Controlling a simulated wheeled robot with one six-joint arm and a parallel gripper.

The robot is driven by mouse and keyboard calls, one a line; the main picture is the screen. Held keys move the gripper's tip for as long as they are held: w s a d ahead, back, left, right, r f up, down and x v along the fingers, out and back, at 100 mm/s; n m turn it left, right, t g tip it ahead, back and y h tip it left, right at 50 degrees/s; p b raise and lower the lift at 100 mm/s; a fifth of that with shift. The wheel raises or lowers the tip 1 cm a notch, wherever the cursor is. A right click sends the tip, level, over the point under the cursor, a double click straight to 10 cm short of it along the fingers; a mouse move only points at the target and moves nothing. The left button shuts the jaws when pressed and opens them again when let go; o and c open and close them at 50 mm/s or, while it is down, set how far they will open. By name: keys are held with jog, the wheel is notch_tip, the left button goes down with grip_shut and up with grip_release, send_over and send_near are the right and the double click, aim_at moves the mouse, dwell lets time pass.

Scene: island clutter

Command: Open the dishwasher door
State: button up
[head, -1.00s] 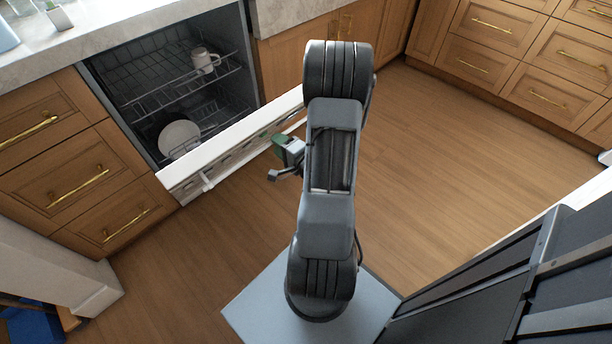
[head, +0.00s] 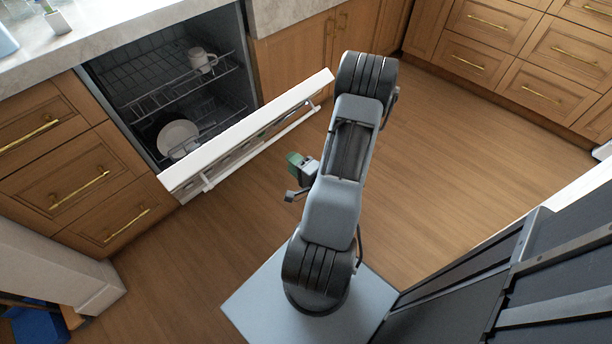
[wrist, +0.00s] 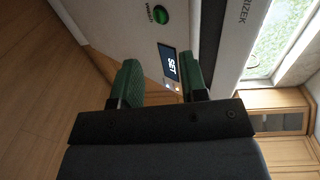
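The dishwasher door (head: 250,130) is white and stands partly open, tilted outward from the dark cavity (head: 165,75). A bar handle (head: 262,150) runs along its outer side. My gripper (head: 293,177) is below and right of the door in the head view, apart from the handle. In the wrist view, the two green fingers of my gripper (wrist: 162,85) are spread with nothing held between them. Beyond them is a white panel (wrist: 125,25) with a green round mark and a small lit display (wrist: 169,65).
Inside the dishwasher are racks with a white mug (head: 202,60) and a white plate (head: 178,138). Wooden drawers (head: 75,175) stand left of it and cabinets (head: 535,50) at the far right. The wooden floor (head: 460,150) is clear.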

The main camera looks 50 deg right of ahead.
jog(key=s, duration=0.1)
jog(key=s+f, duration=0.1)
jog(key=s, duration=0.1)
jog(key=s+f, duration=0.1)
jog(key=s, duration=0.1)
jog(key=shift+f, duration=0.2)
jog(key=shift+c, duration=0.4)
dwell(0.4)
